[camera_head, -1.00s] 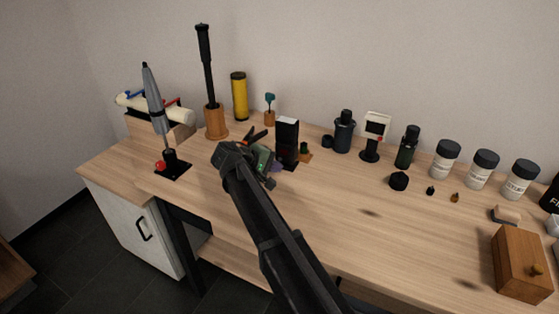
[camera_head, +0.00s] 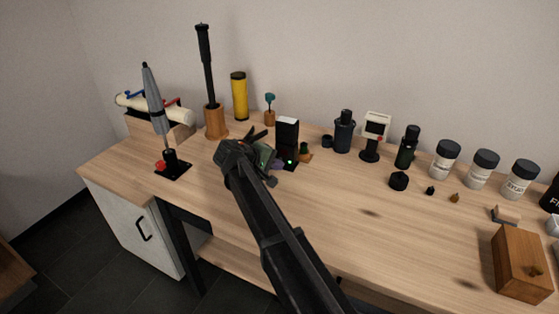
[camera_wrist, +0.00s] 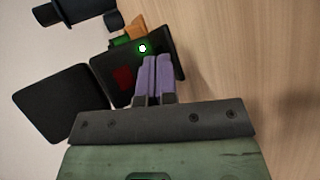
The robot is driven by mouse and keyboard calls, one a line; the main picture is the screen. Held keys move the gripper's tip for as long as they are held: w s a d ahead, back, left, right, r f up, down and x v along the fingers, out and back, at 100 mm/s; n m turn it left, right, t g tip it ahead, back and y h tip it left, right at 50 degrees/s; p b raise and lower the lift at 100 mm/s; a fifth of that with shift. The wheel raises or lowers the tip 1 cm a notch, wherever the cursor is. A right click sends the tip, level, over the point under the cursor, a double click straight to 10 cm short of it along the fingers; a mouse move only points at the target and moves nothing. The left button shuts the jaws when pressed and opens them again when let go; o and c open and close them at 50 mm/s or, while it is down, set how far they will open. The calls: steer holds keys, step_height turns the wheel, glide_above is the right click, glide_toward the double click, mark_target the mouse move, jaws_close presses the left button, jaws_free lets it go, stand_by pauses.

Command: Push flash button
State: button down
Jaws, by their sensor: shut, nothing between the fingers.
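A black upright device (camera_head: 287,137) stands on the table in the head view, with a bright green light (camera_head: 290,161) low on its front. In the wrist view its black base (camera_wrist: 112,72) carries a dark red patch, and the light (camera_wrist: 142,48) glows white-green. My gripper (camera_wrist: 153,60) is shut, with its two purple fingers side by side and nothing between them. The fingertips are over the base, just beside and below the light in the wrist view. I cannot tell whether they touch it. In the head view my arm partly hides my gripper (camera_head: 275,166).
A small green-topped object on an orange-brown base (camera_head: 305,153) stands close to the device's right. Behind are a dark bottle (camera_head: 343,133) and a yellow cylinder (camera_head: 239,97).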

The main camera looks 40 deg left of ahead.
steer(key=shift+s+d, duration=0.1)
steer(key=shift+s, duration=0.4)
